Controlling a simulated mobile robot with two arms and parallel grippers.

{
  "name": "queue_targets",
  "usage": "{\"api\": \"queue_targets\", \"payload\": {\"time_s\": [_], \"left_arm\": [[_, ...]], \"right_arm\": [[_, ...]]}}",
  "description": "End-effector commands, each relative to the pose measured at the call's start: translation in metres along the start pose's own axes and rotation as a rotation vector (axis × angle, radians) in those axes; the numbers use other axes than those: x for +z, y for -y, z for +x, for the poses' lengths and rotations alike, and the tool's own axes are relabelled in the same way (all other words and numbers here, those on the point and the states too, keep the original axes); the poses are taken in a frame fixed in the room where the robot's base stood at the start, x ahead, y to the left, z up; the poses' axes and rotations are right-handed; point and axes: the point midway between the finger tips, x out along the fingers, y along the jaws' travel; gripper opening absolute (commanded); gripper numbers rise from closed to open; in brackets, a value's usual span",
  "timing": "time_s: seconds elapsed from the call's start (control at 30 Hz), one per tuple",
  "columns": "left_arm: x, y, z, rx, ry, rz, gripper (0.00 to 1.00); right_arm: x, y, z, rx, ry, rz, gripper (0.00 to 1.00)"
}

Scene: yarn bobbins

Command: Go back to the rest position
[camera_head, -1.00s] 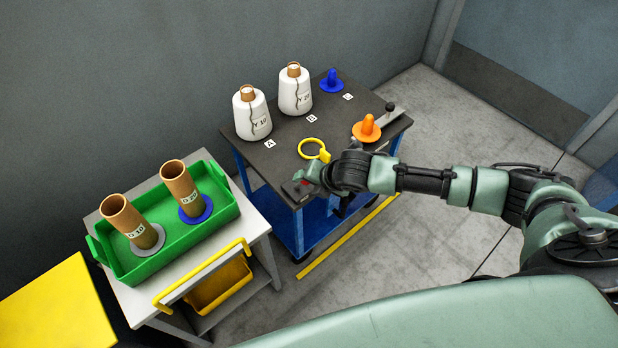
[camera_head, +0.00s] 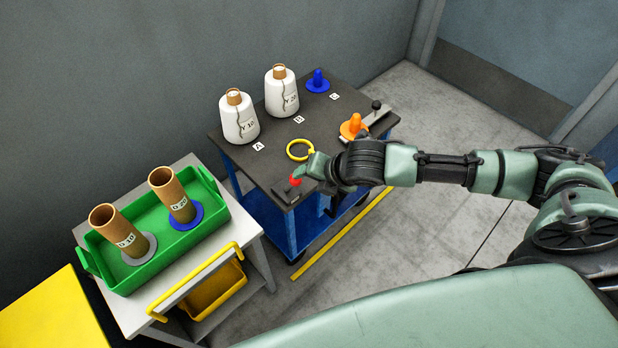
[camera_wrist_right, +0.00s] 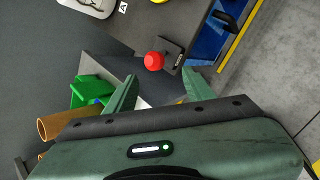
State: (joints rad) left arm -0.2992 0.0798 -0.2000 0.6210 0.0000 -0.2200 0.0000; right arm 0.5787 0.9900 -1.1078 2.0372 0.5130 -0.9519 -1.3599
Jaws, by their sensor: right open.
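My right gripper (camera_head: 312,178) is over the front corner of the dark-topped blue cart (camera_head: 320,125), with my arm coming in from the right. In the right wrist view its two green fingers (camera_wrist_right: 158,95) are apart, with nothing held between them. A red knob (camera_wrist_right: 154,61) on a dark base shows just beyond the fingertips; in the head view the red knob (camera_head: 295,180) is beside the gripper. I cannot tell whether finger and knob touch. My left gripper is not in view.
Two white yarn bobbins (camera_head: 239,120) (camera_head: 282,95), a yellow ring (camera_head: 300,150), an orange cone (camera_head: 353,127) and a blue cone (camera_head: 318,82) stand on the cart. At left, a green tray (camera_head: 150,235) holds two cardboard tubes (camera_head: 172,195). Free floor (camera_head: 440,120) lies at right.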

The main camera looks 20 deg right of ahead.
Motion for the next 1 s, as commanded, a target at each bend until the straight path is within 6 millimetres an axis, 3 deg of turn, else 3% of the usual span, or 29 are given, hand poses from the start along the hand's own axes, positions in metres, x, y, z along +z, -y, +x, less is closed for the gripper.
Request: {"api": "queue_targets", "payload": {"time_s": [0.43,0.57,0.67,0.8,0.87,1.0], "left_arm": [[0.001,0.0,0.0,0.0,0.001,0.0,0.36],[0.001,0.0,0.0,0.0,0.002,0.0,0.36],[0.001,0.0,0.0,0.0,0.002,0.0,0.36],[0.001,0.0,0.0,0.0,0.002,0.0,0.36],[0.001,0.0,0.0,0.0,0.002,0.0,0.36],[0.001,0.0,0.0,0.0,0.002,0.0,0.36]], "right_arm": [[-0.003,-0.001,0.001,0.002,-0.003,0.007,0.53],[-0.033,-0.014,0.001,0.024,-0.037,0.109,0.53],[-0.073,-0.033,-0.004,0.049,-0.081,0.312,0.53],[-0.118,-0.046,-0.023,0.05,-0.12,0.76,0.53],[-0.128,-0.041,-0.032,0.029,-0.116,0.973,0.53],[-0.137,-0.012,-0.049,-0.043,-0.06,1.404,0.53]]}}
